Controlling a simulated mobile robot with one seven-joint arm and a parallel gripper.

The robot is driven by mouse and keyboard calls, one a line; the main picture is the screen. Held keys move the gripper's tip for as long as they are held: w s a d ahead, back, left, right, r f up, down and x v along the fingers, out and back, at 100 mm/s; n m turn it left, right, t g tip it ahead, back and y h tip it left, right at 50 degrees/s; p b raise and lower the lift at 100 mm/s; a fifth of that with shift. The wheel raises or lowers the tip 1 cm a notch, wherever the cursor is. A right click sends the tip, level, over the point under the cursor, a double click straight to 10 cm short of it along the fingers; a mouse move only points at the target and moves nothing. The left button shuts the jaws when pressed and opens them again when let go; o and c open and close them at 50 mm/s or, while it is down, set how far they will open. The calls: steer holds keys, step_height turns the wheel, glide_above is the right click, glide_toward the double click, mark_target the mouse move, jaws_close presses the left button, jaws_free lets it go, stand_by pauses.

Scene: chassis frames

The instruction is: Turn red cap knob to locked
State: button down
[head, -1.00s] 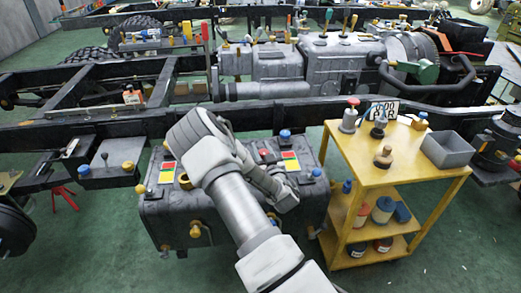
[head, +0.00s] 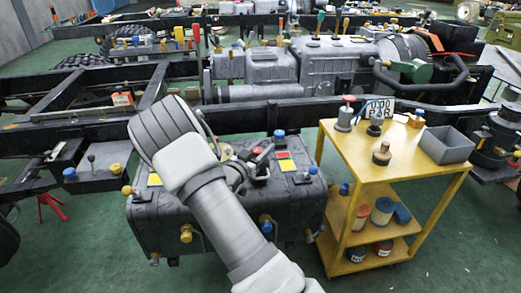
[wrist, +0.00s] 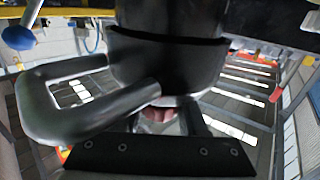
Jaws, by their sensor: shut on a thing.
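The red cap knob (head: 257,151) shows as a small red top on the black box-shaped tank (head: 290,205), in the head view. My gripper (head: 259,158) is at the knob on the tank's top, partly covered by my own arm. In the wrist view a small reddish piece (wrist: 158,114) shows between the dark finger parts, under a large black body. My gripper is shut on the red cap knob. The knob's lower part and any lock marking are hidden.
A blue-capped knob (head: 279,134) and a red-and-yellow label (head: 286,161) are close to my gripper. Yellow fittings (head: 186,234) stick out of the tank's front. A yellow cart (head: 343,160) with a grey bin (head: 446,145) stands at the right. Green floor is free in front.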

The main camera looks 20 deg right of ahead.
steer(key=m+g+h, duration=0.1)
steer(key=g, duration=0.1)
steer(key=m+g+h, duration=0.1)
steer(key=m+g, duration=0.1)
steer(key=g, duration=0.1)
steer(key=shift+s+d+m, duration=0.2)
steer(key=shift+s+m, duration=0.1)
steer(key=shift+s, duration=0.1)
steer(key=shift+s+m+g+h, duration=0.25)
steer(key=shift+m+g, duration=0.6)
steer(key=shift+g, duration=0.55)
steer(key=shift+s+m+g+h, duration=0.2)
steer(key=shift+m+g, duration=0.65)
steer(key=shift+g, duration=0.55)
steer(key=shift+c, duration=2.3)
jaws_free()
steer(key=shift+s, duration=0.1)
steer(key=a+p, duration=0.2)
steer(key=a, duration=1)
steer(key=shift+w, duration=0.45)
steer(key=shift+d, duration=0.1)
